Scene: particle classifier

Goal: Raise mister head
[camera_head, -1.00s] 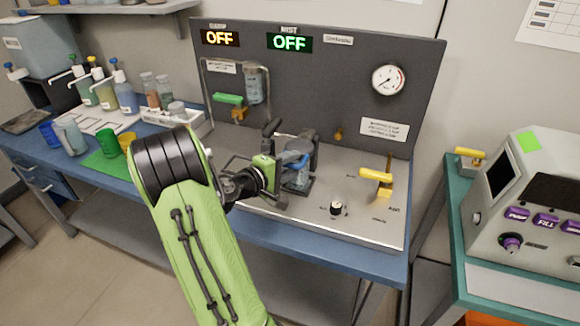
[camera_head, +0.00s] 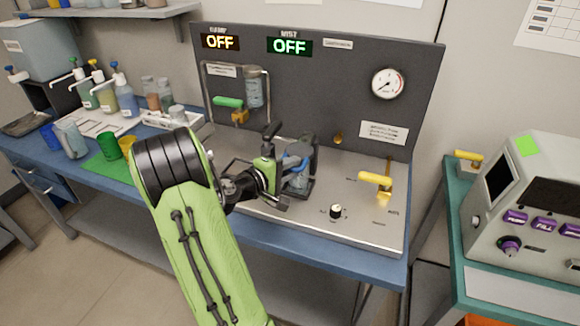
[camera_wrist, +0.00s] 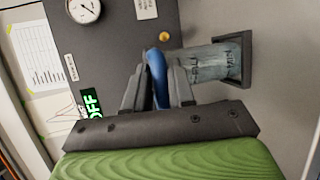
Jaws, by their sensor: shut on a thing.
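The mister head (camera_head: 303,147) is a dark grey part on the steel bench panel, with a blue handle (camera_head: 291,163) on its near side. A clear vessel (camera_head: 299,182) stands below it in a dark square holder. My gripper (camera_head: 283,169) is shut on the blue handle. In the wrist view the blue handle (camera_wrist: 155,72) sits between the two grey fingers, and the clear vessel (camera_wrist: 212,66) and dark square holder (camera_wrist: 246,60) lie to the right. My gripper partly hides the mister in the head view.
A yellow-handled valve (camera_head: 376,180) and a black knob (camera_head: 336,211) are to the right on the panel. A green-handled valve (camera_head: 229,102) is at the upper left. The MIST sign (camera_head: 289,45) reads OFF. Cups and bottles stand at left.

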